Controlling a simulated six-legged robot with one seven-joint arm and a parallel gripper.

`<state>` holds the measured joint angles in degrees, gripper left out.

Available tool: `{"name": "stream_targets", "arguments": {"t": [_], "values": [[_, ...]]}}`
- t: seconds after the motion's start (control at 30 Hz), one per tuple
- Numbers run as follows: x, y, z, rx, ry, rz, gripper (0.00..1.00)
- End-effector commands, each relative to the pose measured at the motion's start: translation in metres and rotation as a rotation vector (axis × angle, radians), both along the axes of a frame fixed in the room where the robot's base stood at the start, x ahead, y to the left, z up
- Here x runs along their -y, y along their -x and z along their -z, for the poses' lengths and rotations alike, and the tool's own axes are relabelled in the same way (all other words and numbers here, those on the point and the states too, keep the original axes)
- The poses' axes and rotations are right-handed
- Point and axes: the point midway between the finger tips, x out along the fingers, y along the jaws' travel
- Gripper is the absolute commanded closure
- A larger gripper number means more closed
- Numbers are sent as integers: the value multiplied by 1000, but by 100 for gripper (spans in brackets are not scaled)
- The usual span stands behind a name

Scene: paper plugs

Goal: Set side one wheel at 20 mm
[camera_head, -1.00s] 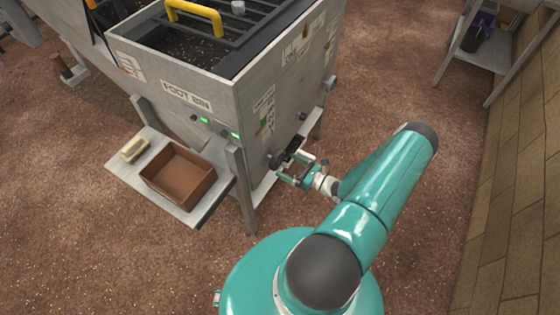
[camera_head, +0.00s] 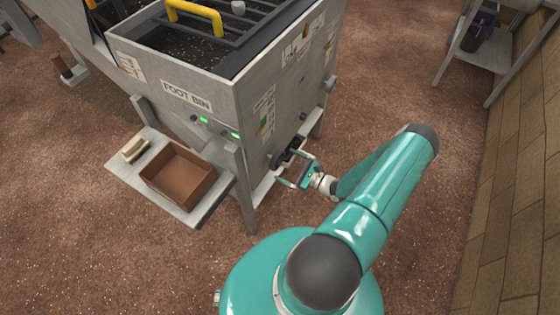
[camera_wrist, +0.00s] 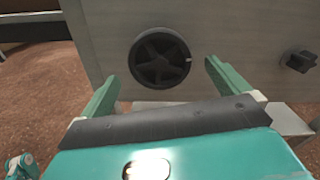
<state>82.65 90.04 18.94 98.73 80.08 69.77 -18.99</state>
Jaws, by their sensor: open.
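The black spoked wheel (camera_wrist: 160,57) sits on the grey side panel in the wrist view, with a small pale mark on its right rim. In the head view the wheel (camera_head: 277,160) is partly hidden near my gripper. My gripper (camera_wrist: 160,80) is open and empty, its teal fingers spread to either side of the wheel and seemingly short of it. In the head view my gripper (camera_head: 296,168) is beside the bin's right side. The scale reading for the wheel cannot be made out.
A second dark knob (camera_wrist: 300,61) is on the panel to the right. The machine labelled FOOT BIN (camera_head: 185,97) has a side shelf with a brown tray (camera_head: 180,195) and a pale block (camera_head: 135,149). A brick wall (camera_head: 515,190) and a grey stand (camera_head: 488,55) are at right.

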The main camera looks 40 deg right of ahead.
Motion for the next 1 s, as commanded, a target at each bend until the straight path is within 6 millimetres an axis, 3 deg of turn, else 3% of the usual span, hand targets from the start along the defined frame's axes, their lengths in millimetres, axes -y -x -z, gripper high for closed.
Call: {"name": "stream_targets", "arguments": {"t": [0.7, 0.97, 1.0], "values": [[-11, -31, 0, 1, 0, -1, 0], [-11, -32, 0, 0, 0, 0, 0], [-11, -32, 0, 0, 0, 0, 6]]}}
